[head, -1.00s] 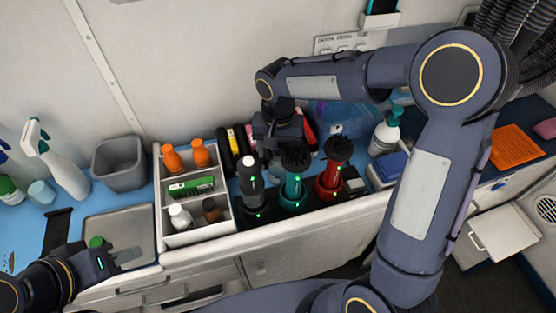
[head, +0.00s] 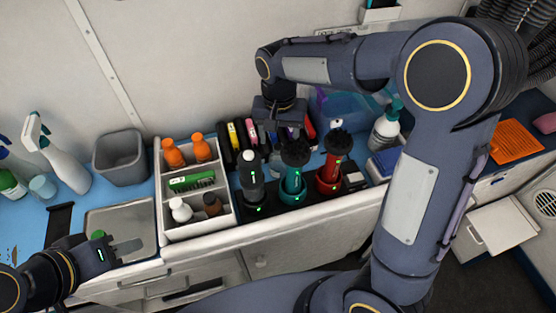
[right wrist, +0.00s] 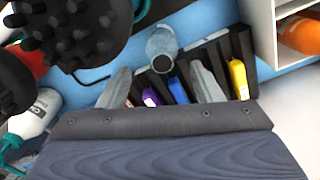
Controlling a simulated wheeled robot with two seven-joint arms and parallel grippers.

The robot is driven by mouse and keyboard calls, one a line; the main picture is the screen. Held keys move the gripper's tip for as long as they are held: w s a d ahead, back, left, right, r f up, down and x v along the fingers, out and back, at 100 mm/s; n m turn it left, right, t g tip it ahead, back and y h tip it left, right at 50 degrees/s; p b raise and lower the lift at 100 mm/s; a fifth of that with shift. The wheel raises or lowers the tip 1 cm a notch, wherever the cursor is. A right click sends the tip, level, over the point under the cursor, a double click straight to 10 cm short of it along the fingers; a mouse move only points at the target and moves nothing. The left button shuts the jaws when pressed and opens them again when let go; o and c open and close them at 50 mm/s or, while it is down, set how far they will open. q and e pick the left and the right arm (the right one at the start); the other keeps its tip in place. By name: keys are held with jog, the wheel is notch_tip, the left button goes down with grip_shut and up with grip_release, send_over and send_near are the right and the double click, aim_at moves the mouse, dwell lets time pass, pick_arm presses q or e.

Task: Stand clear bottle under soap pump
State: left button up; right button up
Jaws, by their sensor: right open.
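The soap pump (head: 387,128), a white bottle with a teal head, stands at the back right of the counter. It also shows at the left edge of the right wrist view (right wrist: 38,115). A grey, see-through-looking cylinder (right wrist: 163,42), perhaps the clear bottle, shows just beyond my right fingertips.
Grey, teal (head: 292,182) and red (head: 328,180) tools stand in a dark dock. A grey bin (head: 120,160) and spray bottle (head: 60,160) stand left. My right arm crosses the right side.

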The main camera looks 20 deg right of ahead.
aim_at(278, 147)
notch_tip(278, 147, down, 5)
jog(key=shift+w+a+r, duration=0.1)
jog(key=shift+w, duration=0.05)
grip_shut()
dwell(0.4)
